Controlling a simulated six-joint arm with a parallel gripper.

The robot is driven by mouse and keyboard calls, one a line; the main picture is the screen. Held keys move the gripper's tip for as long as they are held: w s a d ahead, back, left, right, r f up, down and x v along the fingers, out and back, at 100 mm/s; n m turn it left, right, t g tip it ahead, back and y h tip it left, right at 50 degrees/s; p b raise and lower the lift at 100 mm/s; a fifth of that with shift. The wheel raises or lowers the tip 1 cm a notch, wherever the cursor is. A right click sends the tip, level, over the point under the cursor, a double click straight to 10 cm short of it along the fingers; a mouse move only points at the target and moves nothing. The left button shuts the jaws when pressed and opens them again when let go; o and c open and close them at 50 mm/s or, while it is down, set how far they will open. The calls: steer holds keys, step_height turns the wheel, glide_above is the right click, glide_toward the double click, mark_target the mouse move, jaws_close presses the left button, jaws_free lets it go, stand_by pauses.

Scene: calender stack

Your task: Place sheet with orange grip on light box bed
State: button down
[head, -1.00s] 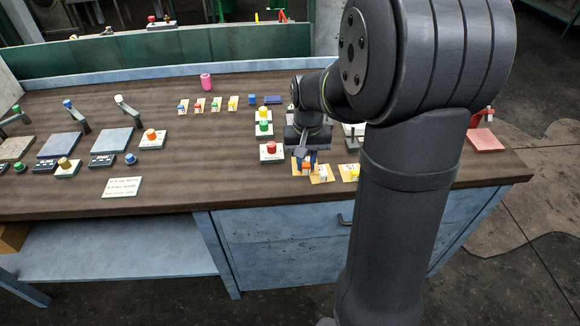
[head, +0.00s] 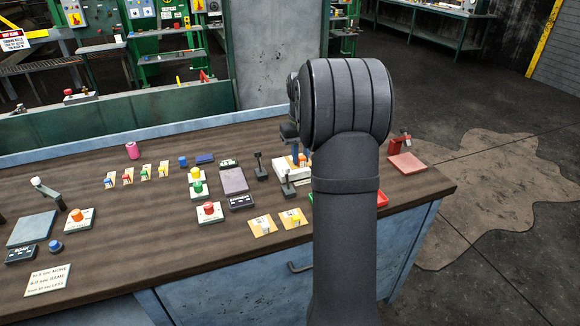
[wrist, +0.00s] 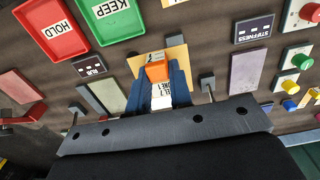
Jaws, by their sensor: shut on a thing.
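My gripper (wrist: 165,88) has blue fingers and is shut on the orange grip (wrist: 157,71) of a tan sheet (wrist: 178,54). A white label with black print shows below the grip between the fingers. In the head view my gripper (head: 296,156) is over a pale box (head: 286,171) that looks like the light box, with a bit of orange (head: 303,160) beside the fingers. My arm partly hides this spot. I cannot tell whether the sheet touches the bed or hangs above it.
Black levers (head: 260,166) stand near the pale box. Coloured buttons (head: 209,210) stand to the left.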

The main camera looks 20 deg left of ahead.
steer(key=w+d, duration=0.4)
steer(key=w, duration=0.7)
steer(key=a+f, duration=0.2)
steer(key=a, duration=0.1)
steer(key=a+f, duration=0.2)
steer(key=a, duration=0.2)
steer(key=a+f, duration=0.2)
steer(key=a, duration=0.2)
steer(key=shift+a+f, duration=0.25)
steer(key=shift+f, duration=2.1)
steer(key=shift+f, duration=0.1)
steer(key=c, duration=1.3)
jaws_free()
step_height(320, 180, up, 12)
